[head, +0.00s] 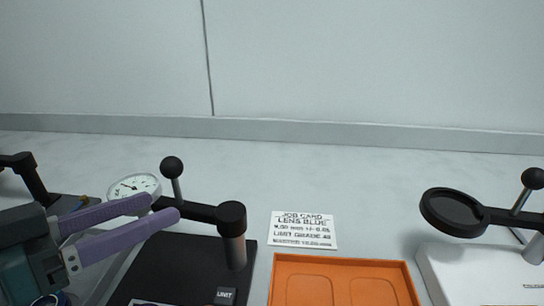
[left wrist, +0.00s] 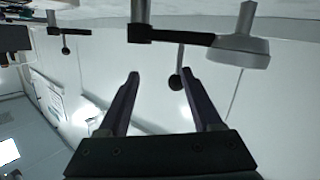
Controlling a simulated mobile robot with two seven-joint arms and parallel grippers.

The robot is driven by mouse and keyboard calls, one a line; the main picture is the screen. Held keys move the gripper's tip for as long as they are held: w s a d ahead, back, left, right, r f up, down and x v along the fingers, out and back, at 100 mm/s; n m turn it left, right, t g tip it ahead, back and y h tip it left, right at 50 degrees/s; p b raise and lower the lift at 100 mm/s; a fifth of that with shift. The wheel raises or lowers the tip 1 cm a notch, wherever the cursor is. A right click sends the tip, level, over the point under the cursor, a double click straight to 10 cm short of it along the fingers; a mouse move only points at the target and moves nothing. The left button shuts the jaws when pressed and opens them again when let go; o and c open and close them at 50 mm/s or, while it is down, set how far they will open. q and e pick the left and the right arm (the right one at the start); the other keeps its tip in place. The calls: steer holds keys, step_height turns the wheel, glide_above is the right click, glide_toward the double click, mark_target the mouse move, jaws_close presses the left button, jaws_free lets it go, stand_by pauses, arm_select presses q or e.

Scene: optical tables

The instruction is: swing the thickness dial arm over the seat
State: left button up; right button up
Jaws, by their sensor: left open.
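The thickness dial (head: 135,187) has a round white face and sits on the end of a black dial arm (head: 203,212). The arm runs left from a post (head: 234,245) on a black base (head: 187,262). A ball knob (head: 171,167) stands up from the arm on a thin stem. In the left wrist view the dial (left wrist: 240,50), arm and knob (left wrist: 175,82) show upside down. My left gripper (head: 164,206), with purple fingers, is open beside the dial and knob stem; contact cannot be told. The seat cannot be made out. My right gripper is out of view.
An orange tray (head: 340,262) and a job card (head: 303,230) lie right of the black base. A black round lens holder (head: 453,212) on an arm with a ball knob stands over a white base (head: 480,275) at far right. Another black arm (head: 25,175) is at far left.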

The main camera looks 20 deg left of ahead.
arm_select(q)
steer(key=w+r+t+b, duration=0.1)
steer(key=w+t+b, duration=0.1)
steer(key=w, duration=0.8)
steer(key=shift+d+r+h+b, duration=0.25)
steer(key=shift+r+h+b, duration=0.05)
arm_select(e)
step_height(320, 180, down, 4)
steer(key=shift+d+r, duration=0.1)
arm_select(q)
jaws_close()
stand_by(1.0)
